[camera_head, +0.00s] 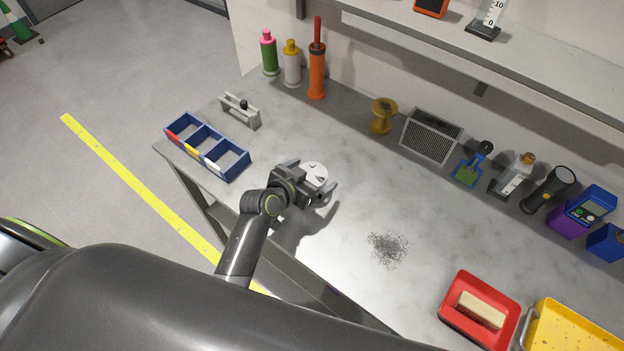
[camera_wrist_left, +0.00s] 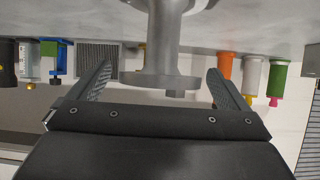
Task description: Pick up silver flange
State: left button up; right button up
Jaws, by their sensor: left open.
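The silver flange (camera_head: 314,172) stands upright on the grey workbench, its round plate with small dark holes on top. In the left wrist view, which is upside down, the flange (camera_wrist_left: 165,45) shows a thick stem and a wide plate. My left gripper (camera_head: 312,176) is open around the flange, one finger on each side. In the wrist view the fingers (camera_wrist_left: 159,72) show gaps on both sides of the plate. The far side of the flange is hidden. My right gripper is not in view.
A blue divided bin (camera_head: 207,147) and a grey handled fixture (camera_head: 240,110) are to the left. Bottles and an orange tool (camera_head: 317,72) stand behind. Metal shavings (camera_head: 387,248) lie to the right, before a red tray (camera_head: 480,310). A shelf (camera_head: 490,60) overhangs the back.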

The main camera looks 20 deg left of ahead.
pick_arm(q)
jog(key=shift+w+d+f, duration=0.15)
jog(key=shift+w+f, duration=0.05)
jog(key=shift+w, duration=0.1)
jog(key=shift+c, duration=0.5)
jog(key=c, duration=1)
jog(key=shift+c, duration=0.7)
jog(key=shift+r, duration=0.15)
